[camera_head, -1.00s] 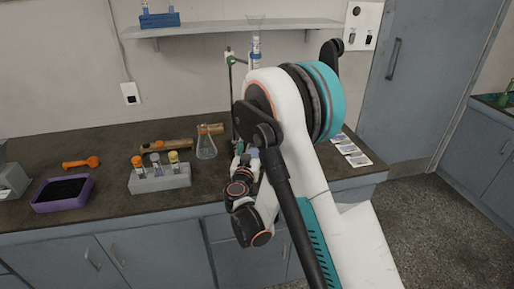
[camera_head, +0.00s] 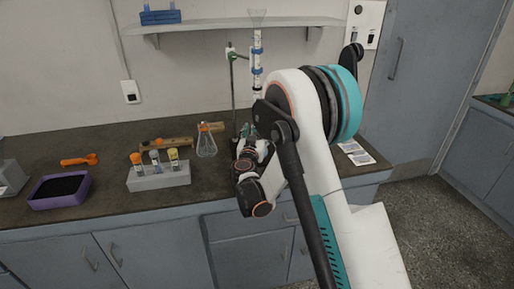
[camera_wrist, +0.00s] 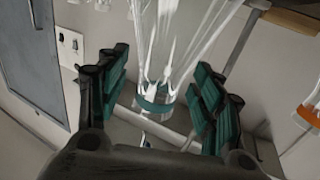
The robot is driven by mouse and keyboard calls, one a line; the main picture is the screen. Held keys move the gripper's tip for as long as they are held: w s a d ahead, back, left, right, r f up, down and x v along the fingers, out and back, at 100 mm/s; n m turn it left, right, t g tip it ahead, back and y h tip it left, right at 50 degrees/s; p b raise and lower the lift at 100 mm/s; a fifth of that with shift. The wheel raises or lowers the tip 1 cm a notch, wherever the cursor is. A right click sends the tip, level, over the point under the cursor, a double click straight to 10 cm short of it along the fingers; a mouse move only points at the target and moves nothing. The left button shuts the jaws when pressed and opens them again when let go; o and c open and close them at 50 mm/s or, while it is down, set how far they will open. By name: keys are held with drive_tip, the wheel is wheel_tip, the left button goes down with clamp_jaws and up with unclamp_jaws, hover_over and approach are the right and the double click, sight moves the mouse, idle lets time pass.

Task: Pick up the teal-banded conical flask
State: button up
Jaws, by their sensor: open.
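The teal-banded conical flask shows in the wrist view as clear glass with a teal band (camera_wrist: 152,105). It stands between the two fingers of my gripper (camera_wrist: 160,100), with a gap visible on each side. The fingers are open, with teal pads facing the glass. Glare and streaks of clear glass blur the flask's outline. Another clear conical flask (camera_head: 206,146) stands on the counter left of my arm.
A burette (camera_head: 257,70) on a stand rises just behind my arm. A grey rack (camera_head: 160,178) with several capped tubes, a purple tray (camera_head: 38,204) and an orange tool (camera_head: 80,160) lie on the left. White cards (camera_head: 356,153) lie right of my arm.

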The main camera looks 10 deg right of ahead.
sight(256, 124)
clamp_jaws()
drive_tip(key=shift+r, duration=0.2)
drive_tip(key=shift+r+p, duration=0.95)
drive_tip(key=shift+r, duration=0.5)
drive_tip(key=shift+s+a+r, duration=0.1)
drive_tip(key=shift+s+r, duration=0.1)
drive_tip(key=shift+v, duration=8.55)
drive_tip(key=shift+s+a+r+p, duration=0.1)
drive_tip(key=shift+r+p, duration=0.85)
drive_tip(key=shift+r, duration=0.25)
drive_tip(key=shift+s+r+p, duration=0.15)
drive_tip(key=shift+r+p, duration=0.75)
drive_tip(key=shift+r, duration=0.25)
